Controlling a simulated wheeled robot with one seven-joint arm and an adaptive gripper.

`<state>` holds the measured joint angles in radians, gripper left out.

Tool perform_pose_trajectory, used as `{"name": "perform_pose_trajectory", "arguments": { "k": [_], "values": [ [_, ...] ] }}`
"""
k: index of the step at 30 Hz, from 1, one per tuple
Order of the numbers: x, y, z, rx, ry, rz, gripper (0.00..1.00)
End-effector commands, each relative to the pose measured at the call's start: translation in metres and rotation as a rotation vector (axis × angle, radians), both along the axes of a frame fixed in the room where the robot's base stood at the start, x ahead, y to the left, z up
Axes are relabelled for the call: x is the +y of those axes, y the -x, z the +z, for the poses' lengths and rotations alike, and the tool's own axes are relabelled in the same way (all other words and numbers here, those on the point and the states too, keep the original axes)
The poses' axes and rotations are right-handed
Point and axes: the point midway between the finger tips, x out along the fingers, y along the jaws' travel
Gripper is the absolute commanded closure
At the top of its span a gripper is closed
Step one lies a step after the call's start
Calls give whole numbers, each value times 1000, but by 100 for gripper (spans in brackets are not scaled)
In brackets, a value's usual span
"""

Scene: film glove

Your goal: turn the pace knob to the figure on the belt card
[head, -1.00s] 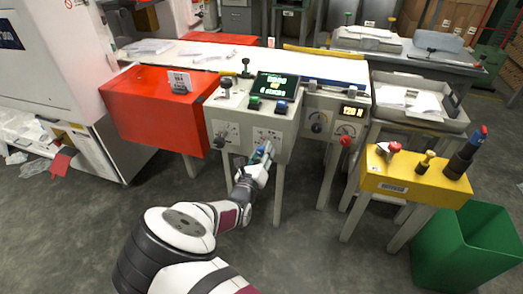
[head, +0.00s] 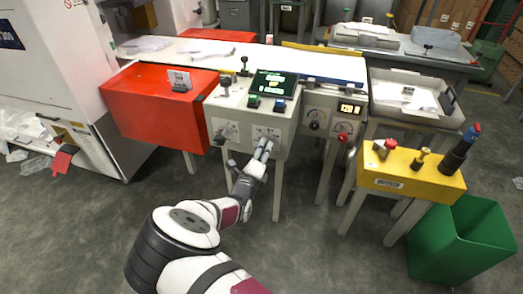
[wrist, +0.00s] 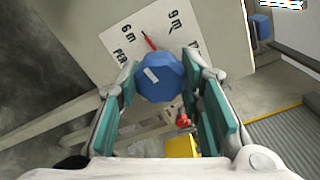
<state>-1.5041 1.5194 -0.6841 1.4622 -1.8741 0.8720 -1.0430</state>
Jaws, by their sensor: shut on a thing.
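The pace knob (wrist: 158,80) is a blue, many-sided knob with a white mark, in the middle of the wrist view. A red pointer (wrist: 150,41) shows beyond it on a pale dial plate (wrist: 100,45), between the printed figures 6 m and 9 m; other print is partly hidden. My gripper (head: 265,147) is at the right dial on the front of the grey console (head: 232,110), its teal-padded fingers shut on the knob's two sides. A small white card (head: 180,80) stands on the red cover; its print is too small to read, and I cannot tell whether it is the belt card.
A dark screen (head: 273,83) with green text tops the console, with green and blue buttons. A panel to the right (head: 328,120) carries a display, black knob and red knob. A yellow control box (head: 400,178) and a green bin (head: 465,240) stand at right. The floor in front is clear.

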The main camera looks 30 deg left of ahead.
Motion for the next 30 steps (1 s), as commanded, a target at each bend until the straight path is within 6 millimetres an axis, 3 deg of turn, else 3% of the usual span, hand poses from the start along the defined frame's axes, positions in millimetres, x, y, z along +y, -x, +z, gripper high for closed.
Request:
{"name": "perform_pose_trajectory", "arguments": {
  "k": [14, 15, 17, 26, 30],
  "values": [
    [1, 1, -1, -1, 14, 2, 94],
    [1, 1, -1, -1, 14, 2, 57],
    [1, 1, -1, -2, 13, 2, 45],
    [0, 0, 0, -2, 12, 0, 45],
    [1, 0, 10, -3, 10, 2, 45]
  ]
}}
